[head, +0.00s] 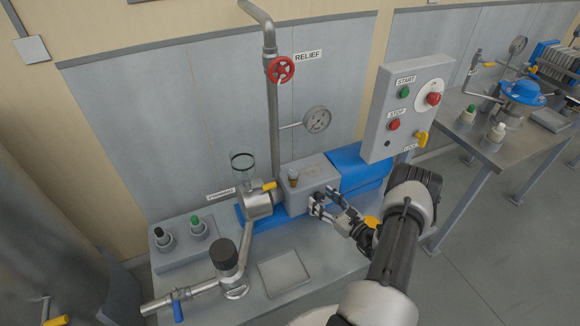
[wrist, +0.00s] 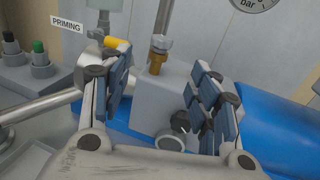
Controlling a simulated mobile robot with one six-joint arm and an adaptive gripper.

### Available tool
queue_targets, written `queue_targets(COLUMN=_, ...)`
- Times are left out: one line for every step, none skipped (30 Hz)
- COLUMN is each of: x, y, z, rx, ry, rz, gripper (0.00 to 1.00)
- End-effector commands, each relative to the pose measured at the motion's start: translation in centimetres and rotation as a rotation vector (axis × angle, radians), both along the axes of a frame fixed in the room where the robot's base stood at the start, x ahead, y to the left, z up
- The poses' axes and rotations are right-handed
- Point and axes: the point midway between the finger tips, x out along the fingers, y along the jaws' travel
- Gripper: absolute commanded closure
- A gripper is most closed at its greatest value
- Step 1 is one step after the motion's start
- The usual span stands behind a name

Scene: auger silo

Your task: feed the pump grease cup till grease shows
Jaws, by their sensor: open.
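The pump's grey block (head: 312,178) stands on a blue base on the bench. A small brass-coloured fitting (head: 293,178), which looks like the grease cup, stands upright on its top. The brass part also shows in the wrist view (wrist: 155,65), between my fingers in the picture, with grey metal above it. I cannot see any grease. My gripper (head: 325,201) is open and empty at the front of the block. In the wrist view its fingers (wrist: 160,68) are spread wide, with a dark knob (wrist: 180,122) and a round boss on the block between them.
The red relief wheel (head: 281,70) and a gauge (head: 317,119) are behind the pump. A glass priming cup (head: 243,165) with a yellow-handled valve is left of it. The START/STOP panel (head: 400,110) stands close right. A flat tray (head: 285,272) lies in front.

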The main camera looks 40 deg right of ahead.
Motion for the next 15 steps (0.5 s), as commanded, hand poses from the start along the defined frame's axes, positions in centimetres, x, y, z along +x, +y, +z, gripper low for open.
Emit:
queue_targets(x=-0.2, y=-0.3, z=0.0, rx=0.009, ry=-0.01, rz=-0.014, gripper=0.44)
queue_targets(x=-0.2, y=-0.4, z=0.0, rx=0.011, ry=-0.014, rz=-0.018, gripper=0.44)
queue_targets(x=0.1, y=-0.4, z=0.0, rx=0.011, ry=-0.015, rz=-0.02, gripper=0.44)
queue_targets(x=0.4, y=-0.4, z=-0.1, rx=0.01, ry=-0.016, rz=-0.019, gripper=0.44)
queue_targets(x=0.8, y=-0.4, z=-0.1, rx=0.009, ry=-0.015, rz=-0.017, gripper=0.44)
queue_targets(x=1.5, y=-0.3, z=-0.1, rx=0.007, ry=-0.015, rz=-0.016, gripper=0.44)
queue_targets(x=2.0, y=-0.3, z=-0.1, rx=0.007, ry=-0.015, rz=-0.015, gripper=0.44)
queue_targets(x=2.6, y=-0.2, z=-0.1, rx=0.007, ry=-0.015, rz=-0.014, gripper=0.44)
queue_targets(x=3.4, y=-0.2, z=-0.1, rx=0.007, ry=-0.014, rz=-0.014, gripper=0.44)
queue_targets(x=4.1, y=-0.2, z=-0.1, rx=0.006, ry=-0.014, rz=-0.013, gripper=0.44)
queue_targets(x=4.8, y=-0.2, z=-0.1, rx=0.005, ry=-0.015, rz=-0.012, gripper=0.44)
queue_targets(x=5.7, y=-0.2, z=-0.1, rx=0.006, ry=-0.015, rz=-0.013, gripper=0.44)
queue_targets(x=6.3, y=-0.2, z=-0.1, rx=0.006, ry=-0.015, rz=-0.012, gripper=0.44)
queue_targets(x=7.0, y=-0.2, z=-0.1, rx=0.005, ry=-0.014, rz=-0.013, gripper=0.44)
queue_targets(x=7.9, y=-0.2, z=-0.1, rx=0.005, ry=-0.015, rz=-0.012, gripper=0.44)
